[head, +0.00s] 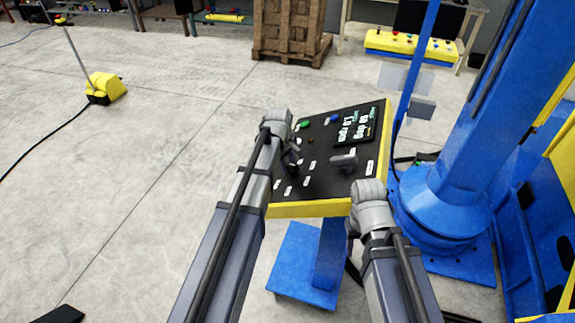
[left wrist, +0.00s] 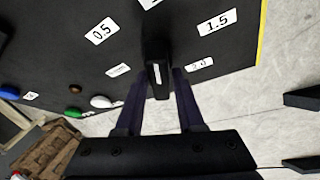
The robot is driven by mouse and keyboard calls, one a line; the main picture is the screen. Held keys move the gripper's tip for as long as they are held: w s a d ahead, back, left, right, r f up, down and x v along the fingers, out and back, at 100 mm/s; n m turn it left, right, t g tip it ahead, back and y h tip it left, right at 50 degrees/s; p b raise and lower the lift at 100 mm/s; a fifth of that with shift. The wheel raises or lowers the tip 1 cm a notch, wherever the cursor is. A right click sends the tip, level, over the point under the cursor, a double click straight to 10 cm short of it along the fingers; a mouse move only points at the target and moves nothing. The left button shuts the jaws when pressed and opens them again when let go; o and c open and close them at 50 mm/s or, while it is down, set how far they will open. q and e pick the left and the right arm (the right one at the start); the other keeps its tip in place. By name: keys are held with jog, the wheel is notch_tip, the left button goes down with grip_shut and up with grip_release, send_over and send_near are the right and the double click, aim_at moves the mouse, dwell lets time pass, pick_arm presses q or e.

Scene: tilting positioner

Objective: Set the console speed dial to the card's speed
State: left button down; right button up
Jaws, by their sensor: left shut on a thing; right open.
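The console (head: 318,187) is a tilted black panel with a yellow rim, on a blue stand. Its display (head: 357,124) shows a "60 deg" line and an rpm line whose digits I cannot read surely. My left gripper (head: 291,158) is at the panel's left part. In the left wrist view its fingers (left wrist: 158,80) are shut on the black speed dial (left wrist: 157,58), which has a white mark. Around the dial are labels 0.5 (left wrist: 101,31), 1.5 (left wrist: 217,22) and a partly hidden one (left wrist: 200,64). My right gripper (head: 353,258) is low beside the console's front edge, open, mostly hidden.
A grey lever (head: 343,161) stands on the panel, with green (head: 303,124) and blue (head: 334,118) buttons beyond. A blue column (head: 465,150) rises on the right. A yellow pedal box (head: 104,87) is on the left floor. A pallet stack (head: 289,30) stands behind.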

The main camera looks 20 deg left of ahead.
pick_arm(q)
jog(key=shift+m, duration=0.4)
jog(key=shift+d, duration=0.1)
jog(key=c, duration=0.7)
grip_release()
jog(key=p+v, duration=0.7)
jog(key=shift+s+r, duration=0.2)
jog(key=shift+r, duration=0.2)
